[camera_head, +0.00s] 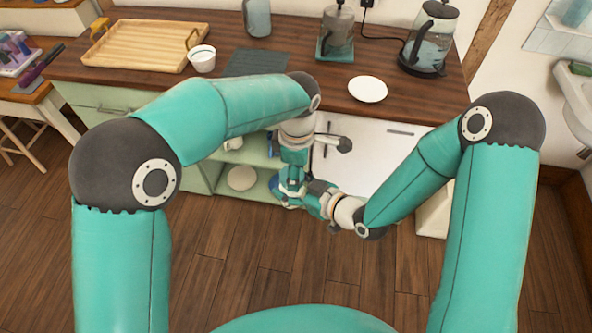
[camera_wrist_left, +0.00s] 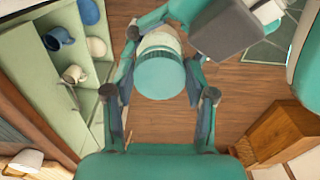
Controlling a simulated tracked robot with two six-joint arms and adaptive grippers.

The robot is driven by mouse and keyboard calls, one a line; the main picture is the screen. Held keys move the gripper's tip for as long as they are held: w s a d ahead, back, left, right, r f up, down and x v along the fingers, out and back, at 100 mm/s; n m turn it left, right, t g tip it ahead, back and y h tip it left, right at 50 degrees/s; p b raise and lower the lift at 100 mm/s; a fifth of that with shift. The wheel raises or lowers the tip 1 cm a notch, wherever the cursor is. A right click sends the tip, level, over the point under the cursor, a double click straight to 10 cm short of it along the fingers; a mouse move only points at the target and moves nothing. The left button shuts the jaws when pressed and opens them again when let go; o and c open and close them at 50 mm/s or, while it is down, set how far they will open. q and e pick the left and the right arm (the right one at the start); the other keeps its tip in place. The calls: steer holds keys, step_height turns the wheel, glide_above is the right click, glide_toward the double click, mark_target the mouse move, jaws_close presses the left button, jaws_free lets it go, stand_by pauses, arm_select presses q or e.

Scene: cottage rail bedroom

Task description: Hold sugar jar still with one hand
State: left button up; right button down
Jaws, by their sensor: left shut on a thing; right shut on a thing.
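The sugar jar (camera_wrist_left: 160,74), with a round teal lid and a pale body, is between the fingers of my left gripper (camera_wrist_left: 162,62) in the left wrist view. My left gripper is shut on it. My right gripper comes in from the upper right of that view, with its dark grey body (camera_wrist_left: 228,32) beside the jar and its teal fingers at the jar's far side, shut on the jar too. In the head view my right gripper (camera_head: 304,192) meets the left one low in front of the cabinet; the jar is mostly hidden there by the grippers.
The wooden counter (camera_head: 300,66) behind bears a wooden tray (camera_head: 143,46), a white cup (camera_head: 202,58), a dark mat (camera_head: 255,62), a white plate (camera_head: 367,89), a grinder (camera_head: 338,35) and a kettle (camera_head: 429,42). Open green shelves (camera_wrist_left: 35,85) hold mugs and dishes. Floor in front is clear.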

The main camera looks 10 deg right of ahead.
arm_select(q)
steer(key=shift+r, duration=0.25)
stand_by(0.3)
steer(key=shift+r, duration=0.85)
steer(key=shift+r, duration=0.1)
